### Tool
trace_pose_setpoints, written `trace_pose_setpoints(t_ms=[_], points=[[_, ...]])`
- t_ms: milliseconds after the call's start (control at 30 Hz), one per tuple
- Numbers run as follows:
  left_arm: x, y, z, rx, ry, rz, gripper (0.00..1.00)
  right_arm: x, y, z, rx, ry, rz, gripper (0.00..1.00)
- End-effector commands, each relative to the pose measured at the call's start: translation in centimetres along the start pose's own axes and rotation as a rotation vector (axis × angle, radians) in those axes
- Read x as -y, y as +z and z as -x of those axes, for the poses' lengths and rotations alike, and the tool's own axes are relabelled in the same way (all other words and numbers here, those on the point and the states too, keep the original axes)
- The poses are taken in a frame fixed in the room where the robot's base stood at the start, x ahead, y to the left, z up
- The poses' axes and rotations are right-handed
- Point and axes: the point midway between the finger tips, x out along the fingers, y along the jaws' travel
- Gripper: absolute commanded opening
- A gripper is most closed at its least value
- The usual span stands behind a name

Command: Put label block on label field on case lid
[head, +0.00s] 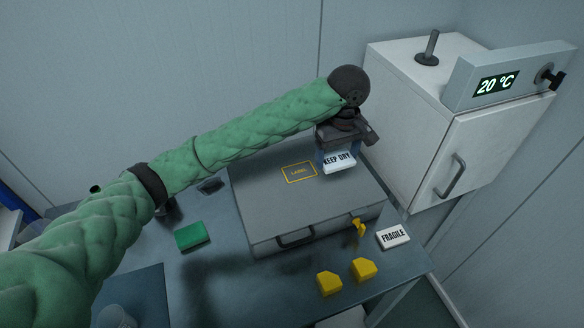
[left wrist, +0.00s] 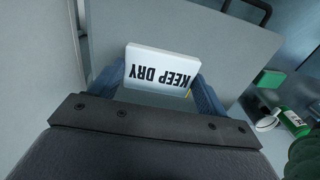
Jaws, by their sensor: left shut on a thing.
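A white label block marked KEEP DRY (head: 338,161) is held in my left gripper (head: 339,157) above the right part of the grey case lid (head: 270,211). In the left wrist view the KEEP DRY block (left wrist: 160,69) sits between the two blue fingers of the gripper (left wrist: 158,88). The yellow-outlined label field (head: 299,173) is on the lid, just left of the block in the head view. A second white block, marked FRAGILE (head: 393,236), lies on the table right of the case. My right gripper is not in view.
A white cabinet (head: 428,125) with a 20 °C display stands behind and right of the case. A green block (head: 192,235) lies left of the case. Two yellow blocks (head: 329,282) (head: 364,269) lie in front of it. A yellow latch (head: 358,229) is on the case front.

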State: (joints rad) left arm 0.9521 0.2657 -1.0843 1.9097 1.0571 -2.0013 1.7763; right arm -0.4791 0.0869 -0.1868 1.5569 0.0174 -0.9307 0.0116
Motion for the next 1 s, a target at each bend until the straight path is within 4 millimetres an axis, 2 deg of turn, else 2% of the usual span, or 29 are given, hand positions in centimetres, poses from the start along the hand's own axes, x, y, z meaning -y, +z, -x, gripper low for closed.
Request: trace_pose_setpoints(t_ms=[167, 500, 700, 1000], points=[[1.3, -2.0, -1.1, 0.0, -0.003, -0.001, 0.55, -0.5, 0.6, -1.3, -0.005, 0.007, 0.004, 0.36], [4.6, -7.4, -4.8, 0.0, -0.004, -0.002, 0.55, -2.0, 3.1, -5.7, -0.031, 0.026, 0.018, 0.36], [6.0, -9.8, -6.6, 0.0, -0.002, -0.002, 0.55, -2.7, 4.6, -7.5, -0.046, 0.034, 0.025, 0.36], [6.1, -10.0, -8.3, -0.001, -0.003, -0.004, 0.55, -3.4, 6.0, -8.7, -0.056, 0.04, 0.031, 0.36]])
